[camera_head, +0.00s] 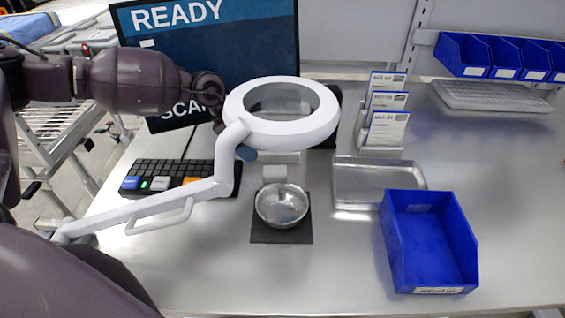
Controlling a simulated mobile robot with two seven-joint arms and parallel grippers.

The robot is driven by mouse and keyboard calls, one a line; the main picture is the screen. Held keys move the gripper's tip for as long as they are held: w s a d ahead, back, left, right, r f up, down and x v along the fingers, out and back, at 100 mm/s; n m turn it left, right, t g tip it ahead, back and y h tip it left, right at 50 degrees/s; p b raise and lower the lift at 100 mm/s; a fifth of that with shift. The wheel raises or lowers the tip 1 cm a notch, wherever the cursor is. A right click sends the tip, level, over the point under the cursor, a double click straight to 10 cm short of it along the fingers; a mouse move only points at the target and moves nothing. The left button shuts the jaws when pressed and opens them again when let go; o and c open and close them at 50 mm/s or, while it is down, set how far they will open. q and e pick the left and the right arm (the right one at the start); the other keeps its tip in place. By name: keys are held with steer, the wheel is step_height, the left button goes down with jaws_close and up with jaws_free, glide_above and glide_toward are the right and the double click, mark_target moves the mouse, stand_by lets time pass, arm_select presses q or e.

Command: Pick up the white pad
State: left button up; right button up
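A small pale, whitish square (274,172) lies on the metal table just behind a round metal bowl (282,205); it may be the white pad, but it is too small to be sure. The bowl stands on a dark square mat (281,236). My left arm comes in from the left, high over the table, in front of the screen. Its dark end (214,108) is beside the lamp ring and partly hidden by it, apart from the pale square. I cannot make out its fingers. My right gripper is not in view.
A white ring magnifier lamp (240,136) on a jointed arm hangs over the table. A keyboard (172,174), screen (262,40), metal tray (372,198), blue bin (428,242) and card holder (383,118) stand around. Blue bins (462,54) hang at back right. The front middle is clear.

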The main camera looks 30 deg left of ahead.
mark_target(274, 170)
arm_select(q)
steer(key=x, duration=0.5)
steer(key=shift+s, duration=0.1)
steer(key=shift+p+x, duration=0.3)
steer(key=shift+x, duration=2.5)
steer(key=c, duration=1)
step_height(274, 170, up, 10)
steer(key=shift+r, duration=0.1)
